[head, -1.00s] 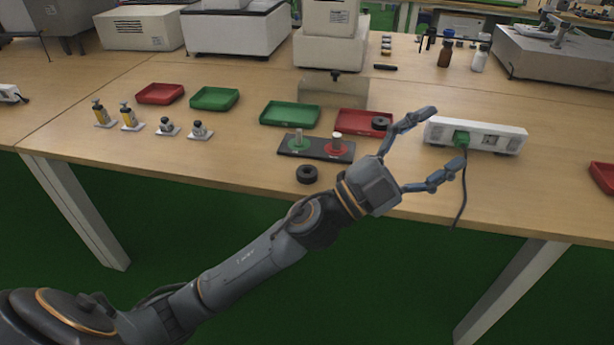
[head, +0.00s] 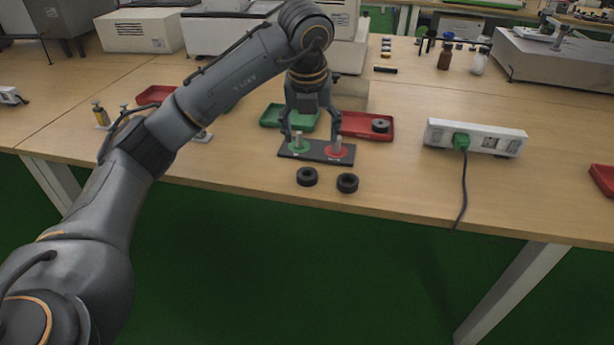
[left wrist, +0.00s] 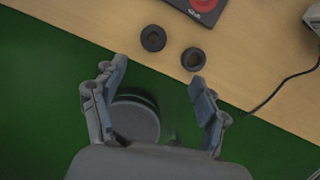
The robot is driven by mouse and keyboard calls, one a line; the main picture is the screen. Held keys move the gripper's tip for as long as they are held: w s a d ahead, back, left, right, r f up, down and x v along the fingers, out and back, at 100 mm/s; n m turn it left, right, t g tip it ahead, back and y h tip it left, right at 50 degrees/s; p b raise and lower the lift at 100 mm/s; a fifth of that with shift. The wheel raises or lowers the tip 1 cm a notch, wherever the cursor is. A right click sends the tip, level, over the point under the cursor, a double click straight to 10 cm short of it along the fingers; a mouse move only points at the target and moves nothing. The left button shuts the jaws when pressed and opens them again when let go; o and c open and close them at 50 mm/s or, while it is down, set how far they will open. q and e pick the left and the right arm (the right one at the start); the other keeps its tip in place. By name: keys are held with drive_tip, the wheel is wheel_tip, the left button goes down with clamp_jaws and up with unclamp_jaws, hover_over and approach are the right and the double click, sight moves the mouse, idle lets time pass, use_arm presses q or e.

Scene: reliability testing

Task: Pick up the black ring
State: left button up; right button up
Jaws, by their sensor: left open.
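Two black rings lie side by side near the table's front edge in the head view, a left ring (head: 307,176) and a right ring (head: 347,183). A third black ring (head: 380,126) lies in the red tray behind. My left gripper (head: 311,134) points down, open and empty, and overlaps the dark peg board in the picture. In the left wrist view the open fingers (left wrist: 158,72) have green floor between them. The two front rings, one (left wrist: 153,38) and the other (left wrist: 193,59), lie beyond the fingertips, apart from them. My right gripper is not in view.
The dark board (head: 316,154) carries a peg on a green disc and one on a red disc. A red tray (head: 354,133) and green tray (head: 272,117) stand behind it. A power strip (head: 476,137) with a hanging cable is at right. Table between is clear.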

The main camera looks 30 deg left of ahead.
use_arm(q)
drive_tip(key=a, duration=0.1)
hover_over(307, 170)
drive_tip(key=s+d, duration=0.1)
drive_tip(key=s, duration=0.2)
drive_tip(key=x, duration=0.2)
drive_tip(key=s+x, duration=0.1)
drive_tip(key=x, duration=0.2)
drive_tip(key=b+x, duration=0.1)
drive_tip(key=x, duration=0.1)
drive_tip(key=shift+s+d+f, duration=0.1)
drive_tip(key=shift+d+f, duration=0.25)
drive_tip(key=shift+f, duration=0.05)
drive_tip(key=x, duration=0.5)
drive_tip(key=shift+s+d+f, duration=0.1)
drive_tip(key=shift+s+f, duration=0.05)
drive_tip(key=shift+f, duration=0.15)
drive_tip(key=c, duration=1.1)
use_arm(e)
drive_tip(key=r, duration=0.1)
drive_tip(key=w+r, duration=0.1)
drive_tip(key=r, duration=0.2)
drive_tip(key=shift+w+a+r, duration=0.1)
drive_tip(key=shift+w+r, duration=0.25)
